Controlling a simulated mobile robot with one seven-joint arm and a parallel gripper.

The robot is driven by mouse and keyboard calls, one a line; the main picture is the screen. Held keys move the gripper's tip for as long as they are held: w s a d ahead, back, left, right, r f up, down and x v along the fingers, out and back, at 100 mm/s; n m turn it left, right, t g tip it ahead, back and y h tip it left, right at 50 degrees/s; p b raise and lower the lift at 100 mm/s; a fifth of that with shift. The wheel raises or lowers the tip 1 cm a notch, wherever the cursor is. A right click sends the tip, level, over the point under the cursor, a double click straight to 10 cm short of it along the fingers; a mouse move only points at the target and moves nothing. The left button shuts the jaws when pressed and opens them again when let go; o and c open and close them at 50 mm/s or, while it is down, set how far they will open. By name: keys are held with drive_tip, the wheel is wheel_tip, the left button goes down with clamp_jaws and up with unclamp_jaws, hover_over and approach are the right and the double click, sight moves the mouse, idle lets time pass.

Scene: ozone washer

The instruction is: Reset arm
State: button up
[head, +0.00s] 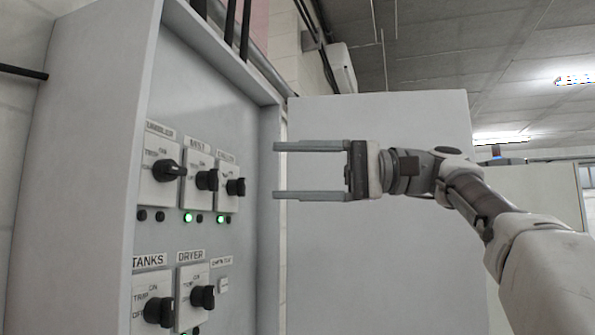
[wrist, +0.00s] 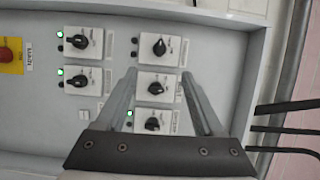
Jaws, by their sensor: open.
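My gripper (head: 276,170) is open and empty in the head view, its two fingers pointing left toward the control panel (head: 205,75). It appears apart from the panel's knobs. In the wrist view my gripper (wrist: 165,76) has its fingers spread in front of the panel, with switches showing between and beyond them. The panel carries black rotary knobs, among them an upper left knob (head: 168,170), a middle knob (head: 207,180) and a right knob (head: 236,187). Below are the tanks knob (head: 158,311) and the dryer knob (head: 203,297).
The open cabinet door (head: 380,240) stands behind my gripper. The cabinet side wall (head: 85,150) is at left. Green lamps glow below the middle knob (head: 188,218) and right knob (head: 220,219). A red button on a yellow plate (wrist: 10,56) and black pipes (wrist: 285,128) show in the wrist view.

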drive_tip(key=shift+d, duration=0.3)
wheel_tip(320, 180, down, 20)
drive_tip(key=s+a+m+t+h+b, duration=0.1)
drive_tip(key=m+t+h, duration=0.45)
drive_tip(key=h, duration=0.25)
drive_tip(key=s+d+f+n+h, duration=0.1)
drive_tip(key=s+d+f+h, duration=0.2)
drive_tip(key=f, duration=0.6)
drive_tip(key=s+d+f+n+t+h+b, duration=0.1)
drive_tip(key=s+d+f+h, duration=0.2)
drive_tip(key=s+d+f, duration=0.4)
drive_tip(key=s+d+f+n+t+h, duration=0.1)
drive_tip(key=s+d+f+h, duration=0.3)
drive_tip(key=f, duration=0.9)
drive_tip(key=s+d+n, duration=0.1)
drive_tip(key=d, duration=0.1)
drive_tip(key=shift+d+f+b, duration=0.25)
drive_tip(key=shift+d+b, duration=0.15)
drive_tip(key=shift+c, duration=0.2)
